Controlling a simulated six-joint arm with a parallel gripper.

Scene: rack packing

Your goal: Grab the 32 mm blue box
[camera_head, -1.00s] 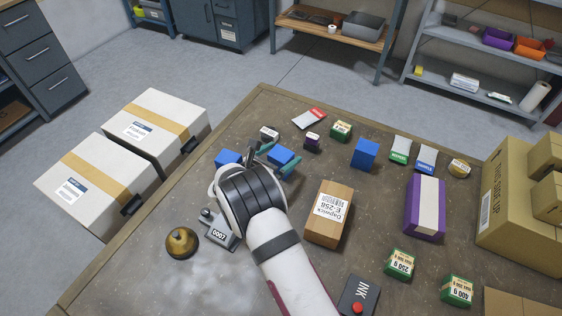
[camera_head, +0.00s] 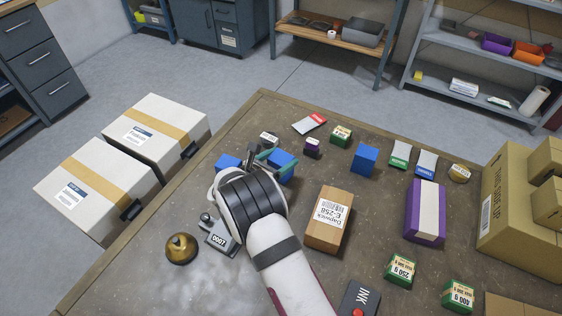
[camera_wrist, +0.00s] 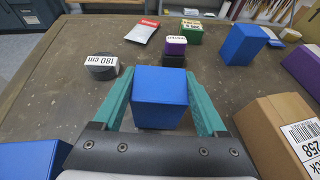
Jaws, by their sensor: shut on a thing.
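Three plain blue boxes are in the head view; no size can be read on them. The middle blue box (camera_head: 283,167) is at my gripper (camera_head: 272,158). In the wrist view this box (camera_wrist: 160,97) sits between the two green fingers of my gripper (camera_wrist: 161,92), which is shut on it. Whether it touches the table is hidden. The left blue box (camera_head: 228,163) stands just left of my gripper, partly hidden by it, and shows at the wrist view's lower left. The right blue box (camera_head: 365,159) stands apart, farther right.
A black roll labelled 180 cm (camera_wrist: 102,67) lies ahead and left of the gripper. A small purple-and-black box (camera_wrist: 175,50) stands beyond the held box. A brown carton (camera_head: 328,217) stands to the right.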

